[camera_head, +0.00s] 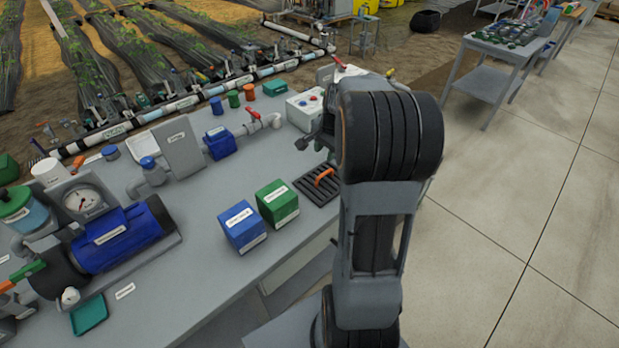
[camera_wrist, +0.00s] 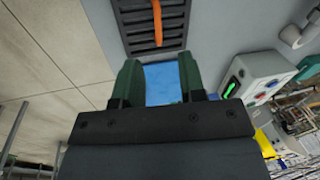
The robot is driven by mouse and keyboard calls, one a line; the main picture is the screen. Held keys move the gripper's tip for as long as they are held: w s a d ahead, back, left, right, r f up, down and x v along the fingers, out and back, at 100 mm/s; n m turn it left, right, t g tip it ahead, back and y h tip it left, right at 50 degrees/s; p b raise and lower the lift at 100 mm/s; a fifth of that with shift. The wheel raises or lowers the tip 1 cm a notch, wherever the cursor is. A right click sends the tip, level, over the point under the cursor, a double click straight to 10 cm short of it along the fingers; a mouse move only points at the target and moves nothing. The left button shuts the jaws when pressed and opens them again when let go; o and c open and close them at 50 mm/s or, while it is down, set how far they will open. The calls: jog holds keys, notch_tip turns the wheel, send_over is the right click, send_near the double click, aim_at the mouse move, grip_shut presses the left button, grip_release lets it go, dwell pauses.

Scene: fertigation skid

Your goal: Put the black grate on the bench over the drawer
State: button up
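The black grate (camera_head: 316,187) lies flat on the grey bench (camera_head: 190,265) near its right edge, just left of my arm. It is slotted and has an orange handle (camera_head: 324,177). In the wrist view the grate (camera_wrist: 172,37) is at the top, past my fingertips and apart from them. My gripper (camera_wrist: 161,65) has two dark green fingers standing apart. A light blue surface (camera_wrist: 161,84) fills the gap between them; I cannot tell whether it is held or lies behind. My arm hides the gripper in the head view. A drawer front (camera_head: 290,272) seems to show under the bench's front edge.
A green box (camera_head: 277,203) and a blue box (camera_head: 242,228) stand left of the grate. A white button box (camera_head: 306,107) stands beyond it. A blue pump (camera_head: 122,235) and pipes fill the bench's left side. Bare bench lies in front of the boxes.

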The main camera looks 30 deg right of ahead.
jog(key=s+a+r+n, duration=0.2)
jog(key=s+a+n, duration=0.5)
jog(key=a, duration=0.3)
jog(key=s+a+r+n+t, duration=0.1)
jog(key=s+a+n, duration=0.6)
jog(key=a, duration=0.3)
jog(key=shift+s+a+r+n, duration=0.3)
jog(key=shift+s+a+r, duration=0.1)
jog(key=shift+s, duration=0.15)
notch_tip(320, 180, up, 3)
jog(key=shift+f+p, duration=0.2)
jog(key=shift+p, duration=0.85)
jog(key=shift+d, duration=0.1)
